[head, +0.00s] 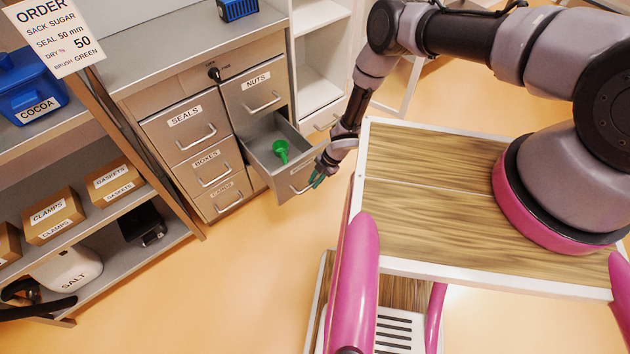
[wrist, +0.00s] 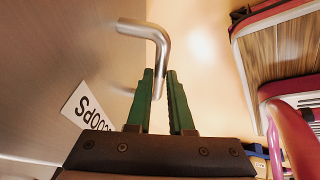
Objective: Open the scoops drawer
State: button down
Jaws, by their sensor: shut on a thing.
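The scoops drawer (head: 262,147) is pulled out from the grey cabinet in the head view, its inside visible. A green scoop (head: 281,151) lies in it. My gripper (head: 317,180) is at the drawer's front, partly covering its label. In the wrist view, the green fingers of my gripper (wrist: 160,77) are shut on the metal bar handle (wrist: 146,29), which runs down between them. The label (wrist: 84,107) reading SCOOPS is beside the fingers, partly hidden by my gripper's body.
The nuts drawer (head: 255,91) above and the seals drawer (head: 184,128), boxes drawer (head: 211,170) and lowest left drawer (head: 227,196) are shut. A shelf unit (head: 120,206) stands at the left. Open floor (head: 255,270) lies in front of the cabinet.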

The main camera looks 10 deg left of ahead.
jog(key=c, duration=0.8)
grip_release()
jog(key=shift+r, duration=0.1)
jog(key=v, duration=1)
jog(key=shift+w+d+r, duration=0.15)
jog(key=shift+r, duration=0.1)
